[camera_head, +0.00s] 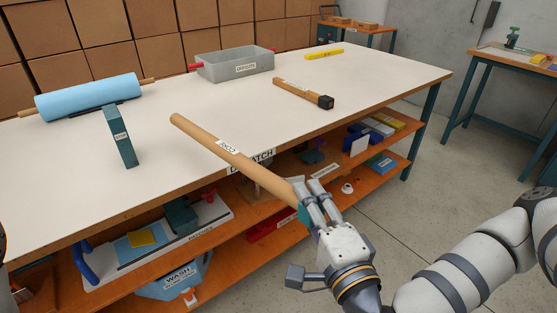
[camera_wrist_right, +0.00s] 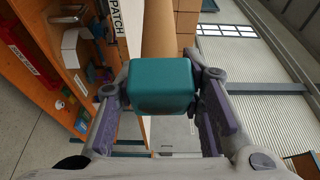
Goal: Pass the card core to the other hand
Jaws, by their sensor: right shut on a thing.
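The card core (camera_head: 235,152) is a long brown cardboard tube with a white label. The core's far end is free. My left gripper is not in view.
The white-topped table (camera_head: 200,130) bears a blue roll (camera_head: 88,97), a teal upright block (camera_head: 120,136), a grey bin (camera_head: 235,65), a brown bar with a dark end (camera_head: 300,92) and a yellow item (camera_head: 324,53). Shelves below hold several items. Cardboard boxes (camera_head: 100,55) stand behind.

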